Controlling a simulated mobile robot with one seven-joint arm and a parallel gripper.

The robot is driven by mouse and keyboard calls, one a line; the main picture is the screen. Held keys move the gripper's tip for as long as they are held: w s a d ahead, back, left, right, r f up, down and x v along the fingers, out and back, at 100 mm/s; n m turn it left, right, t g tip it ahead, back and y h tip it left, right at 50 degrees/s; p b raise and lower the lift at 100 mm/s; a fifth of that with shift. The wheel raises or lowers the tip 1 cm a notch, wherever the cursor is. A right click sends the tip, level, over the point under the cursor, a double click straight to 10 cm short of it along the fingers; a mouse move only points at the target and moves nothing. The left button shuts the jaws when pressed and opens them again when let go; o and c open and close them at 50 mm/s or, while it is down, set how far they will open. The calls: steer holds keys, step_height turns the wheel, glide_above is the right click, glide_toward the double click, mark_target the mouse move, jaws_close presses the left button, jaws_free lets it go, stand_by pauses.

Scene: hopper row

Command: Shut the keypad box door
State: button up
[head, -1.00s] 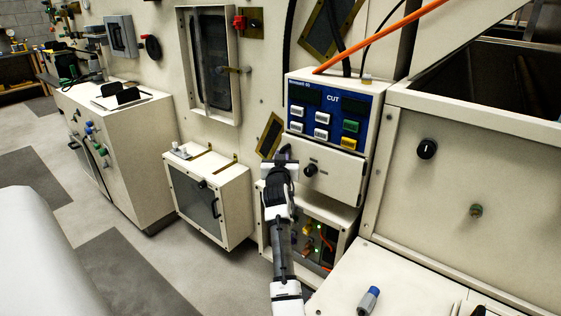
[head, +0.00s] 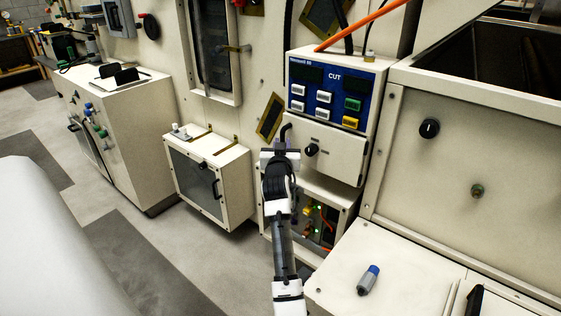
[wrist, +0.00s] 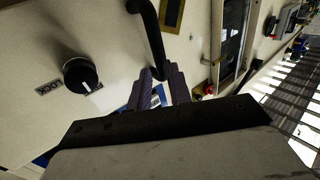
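The keypad box has a blue keypad face (head: 325,92) marked CUT. Below the keypad is its pale door (head: 340,152), with a black knob (head: 312,150) and a dark handle (head: 284,131) at its left edge. The door seems to stand slightly out from the box; how far is hard to tell. My gripper (head: 280,153) is at the door's left edge, by the handle. In the wrist view, the two purple fingers (wrist: 177,90) are spread apart. The knob (wrist: 80,74) shows left, beside a LOCK label. Contact is unclear.
Below the door is an open compartment (head: 318,222) with coloured connectors. A low cabinet (head: 213,180) stands to the left. A pale counter (head: 340,275) with a blue-capped marker (head: 368,280) is at front right.

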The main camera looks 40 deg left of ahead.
steer(key=b+v, duration=0.1)
steer(key=v, duration=0.7)
steer(key=shift+s+d, duration=0.25)
